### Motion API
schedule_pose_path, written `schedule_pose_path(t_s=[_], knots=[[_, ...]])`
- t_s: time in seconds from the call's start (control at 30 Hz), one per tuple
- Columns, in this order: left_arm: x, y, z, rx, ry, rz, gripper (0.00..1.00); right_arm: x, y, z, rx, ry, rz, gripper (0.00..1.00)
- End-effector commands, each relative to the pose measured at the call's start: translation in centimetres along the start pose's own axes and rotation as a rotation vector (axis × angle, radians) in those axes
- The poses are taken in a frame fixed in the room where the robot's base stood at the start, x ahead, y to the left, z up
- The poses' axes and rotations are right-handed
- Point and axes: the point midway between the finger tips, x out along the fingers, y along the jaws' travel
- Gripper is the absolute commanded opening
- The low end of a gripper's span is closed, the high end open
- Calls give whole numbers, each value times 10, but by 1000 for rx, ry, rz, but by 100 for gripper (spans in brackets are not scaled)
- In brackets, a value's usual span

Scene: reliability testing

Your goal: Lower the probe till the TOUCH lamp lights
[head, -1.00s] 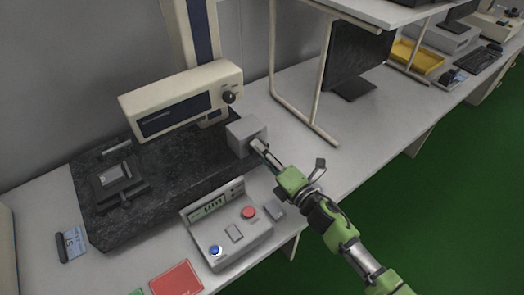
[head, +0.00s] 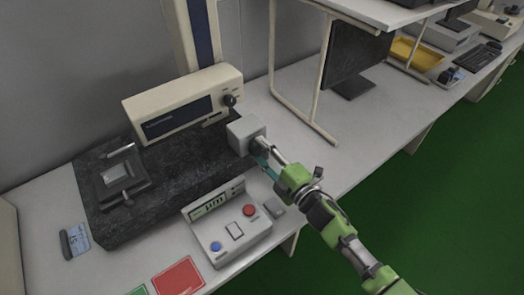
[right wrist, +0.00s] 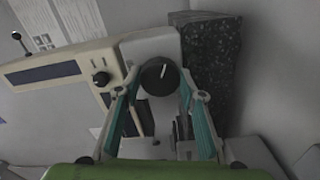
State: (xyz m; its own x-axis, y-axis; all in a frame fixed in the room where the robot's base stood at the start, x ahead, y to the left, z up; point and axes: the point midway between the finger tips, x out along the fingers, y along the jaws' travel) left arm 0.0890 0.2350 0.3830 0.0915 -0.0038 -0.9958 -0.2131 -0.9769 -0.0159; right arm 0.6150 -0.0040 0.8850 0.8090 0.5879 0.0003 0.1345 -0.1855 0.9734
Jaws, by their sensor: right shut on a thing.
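My right gripper (head: 262,152) is shut on a black knob (right wrist: 160,76) on the front of a grey box (head: 245,134) at the right end of the black granite base (head: 190,155). The knob's white mark points almost straight up in the right wrist view. The beige drive unit (head: 180,105) hangs on the column (head: 192,35), above the granite. A small grey fixture (head: 118,177) sits on the granite at left. I cannot clearly make out a probe tip or its contact. No lamp label is legible. My left gripper is not in view.
A control box (head: 226,230) with a display (head: 209,206), a red button (head: 250,210) and a blue button (head: 216,246) stands in front of the granite. A red card (head: 178,278) lies beside it. A shelf frame and dark monitor (head: 357,60) stand at right.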

Motion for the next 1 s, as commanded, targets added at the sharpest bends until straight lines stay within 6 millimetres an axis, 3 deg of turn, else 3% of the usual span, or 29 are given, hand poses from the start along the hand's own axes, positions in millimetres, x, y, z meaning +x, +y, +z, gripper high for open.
schedule_pose_path(t_s=[0.33, 0.37, 0.4, 0.43, 0.8, 1.0], knots=[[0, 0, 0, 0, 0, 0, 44, 0, 0, 1, 3, -2, -1, 15], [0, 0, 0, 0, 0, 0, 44, 0, 0, 1, 3, -2, -1, 39], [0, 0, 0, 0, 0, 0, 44, 0, 0, 1, 2, -2, -1, 49], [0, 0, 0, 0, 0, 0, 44, 0, 0, 1, 2, -2, -1, 53], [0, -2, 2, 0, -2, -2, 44, -2, -1, 0, 2, -1, -1, 53], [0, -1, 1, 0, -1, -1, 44, -29, -2, 0, 2, -1, -4, 53]])
